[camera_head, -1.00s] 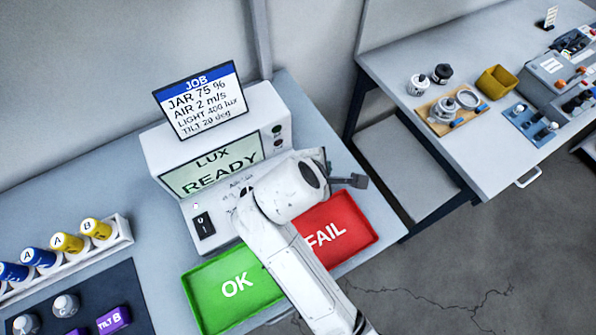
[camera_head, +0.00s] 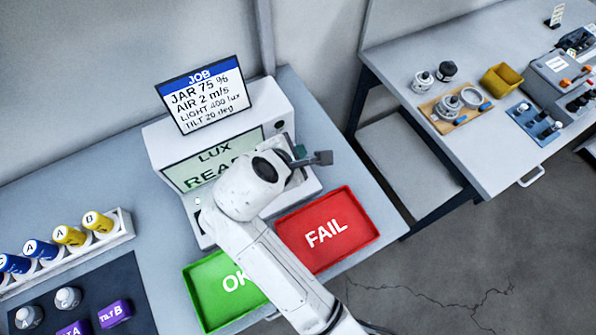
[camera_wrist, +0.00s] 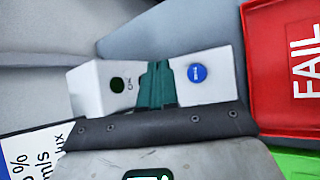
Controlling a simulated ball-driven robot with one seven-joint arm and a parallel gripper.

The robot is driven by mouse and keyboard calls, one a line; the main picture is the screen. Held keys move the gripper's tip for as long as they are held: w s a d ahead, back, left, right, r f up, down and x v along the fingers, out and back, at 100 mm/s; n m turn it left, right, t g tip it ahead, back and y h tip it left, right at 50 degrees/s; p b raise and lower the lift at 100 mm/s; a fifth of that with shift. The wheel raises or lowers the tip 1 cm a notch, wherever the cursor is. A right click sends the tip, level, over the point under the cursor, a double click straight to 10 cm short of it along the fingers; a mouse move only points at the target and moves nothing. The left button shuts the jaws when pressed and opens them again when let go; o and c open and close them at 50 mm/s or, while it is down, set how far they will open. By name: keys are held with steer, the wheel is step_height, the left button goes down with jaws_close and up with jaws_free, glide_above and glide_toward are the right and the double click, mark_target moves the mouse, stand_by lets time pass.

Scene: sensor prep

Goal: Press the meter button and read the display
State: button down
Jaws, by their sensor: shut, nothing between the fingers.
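The meter (camera_head: 160,145) is a white console on the left bench. Its green display (camera_head: 183,177) reads LUX on top and READ… below, the rest covered by my arm. My gripper (camera_head: 299,152) is over the right end of the console, shut and empty. In the wrist view its teal fingers (camera_wrist: 157,68) are together over the white housing. A blue round button (camera_wrist: 197,72) with a small label lies just right of the fingers, and a dark green round spot (camera_wrist: 117,84) lies to their left. I cannot tell whether the fingertips touch the housing.
A JOB sign (camera_head: 203,95) stands on the console, listing LIGHT 400 lux. A red FAIL tray (camera_head: 355,255) and a green OK tray (camera_head: 197,290) lie in front, the latter partly under my arm. A rack of bottles (camera_head: 122,222) is left. Another bench (camera_head: 400,50) stands right.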

step_height(320, 180, down, 5)
steer(key=b, duration=0.5)
steer(key=shift+b, duration=0.35)
steer(key=shift+f, duration=1.1)
steer(key=shift+f, duration=0.1)
stand_by(0.5)
steer(key=shift+f, duration=0.3)
steer(key=shift+f, duration=0.45)
stand_by(0.9)
steer(key=shift+r, duration=0.1)
steer(key=shift+r+p, duration=0.8)
steer(key=shift+p, duration=0.35)
